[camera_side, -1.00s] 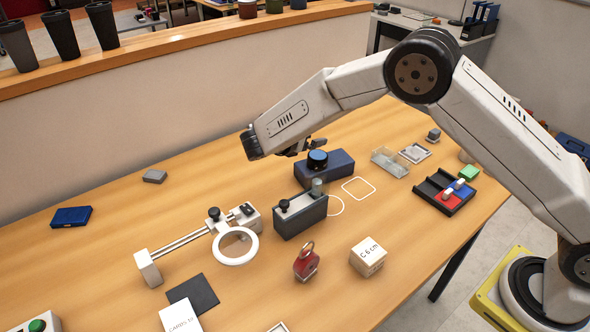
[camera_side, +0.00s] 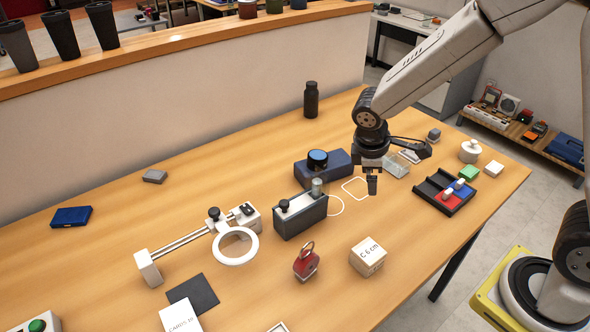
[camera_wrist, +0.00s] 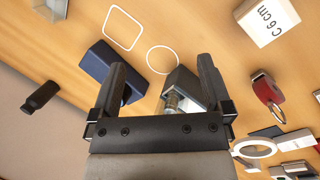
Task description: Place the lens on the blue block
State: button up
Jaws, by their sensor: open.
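The lens (camera_side: 317,159), a short black cylinder with a shiny blue top, sits upright on the dark blue block (camera_side: 338,172), near its left end, in the side view. The block also shows in the wrist view (camera_wrist: 97,62); there the lens is mostly hidden behind a finger. My gripper (camera_side: 371,184) is in the air to the right of the block, apart from it and from the lens. In the wrist view my gripper (camera_wrist: 162,65) has its two fingers wide apart with nothing held between them.
A grey device (camera_side: 300,214) with a black knob and a metal post stands just in front of the block. A ring holder (camera_side: 236,246), a red padlock (camera_side: 306,262), a C 6 cm box (camera_side: 368,256) and a divided tray (camera_side: 432,186) surround it. The front right table is clear.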

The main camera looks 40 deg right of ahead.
jog(key=s+m+t+y, duration=0.2)
jog(key=s+m+y, duration=0.1)
jog(key=s+m, duration=0.5)
jog(key=shift+s+r, duration=0.3)
jog(key=shift+r, duration=0.05)
